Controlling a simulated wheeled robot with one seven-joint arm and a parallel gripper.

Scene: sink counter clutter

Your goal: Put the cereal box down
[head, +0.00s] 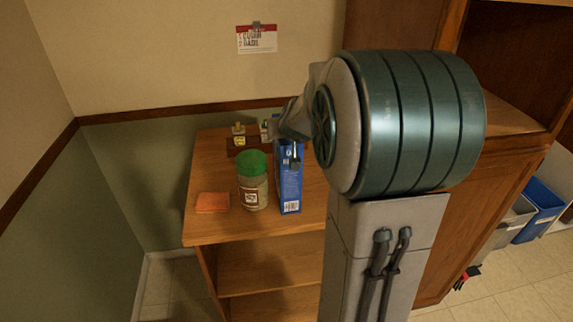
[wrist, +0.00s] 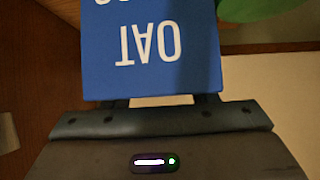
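The blue cereal box (head: 290,190) is upright at the counter's front, right of a green-lidded jar. Its base looks level with the counter top; I cannot tell if it bears its full weight there. My gripper (head: 294,157) is at the upper part of the box, with a dark finger against its side. In the wrist view the box (wrist: 150,75) fills the upper middle, its "OAT" lettering upside down. The roots of my gripper's fingers (wrist: 162,101) show at the box's near edge; their tips are hidden by the box. The gripper appears shut on it.
The wooden counter (head: 225,228) also holds the jar (head: 253,190) close left of the box, an orange sponge (head: 212,203) and a small yellow-topped item (head: 239,135) at the back. Bare wood lies along the front edge. My arm hides the counter's right part.

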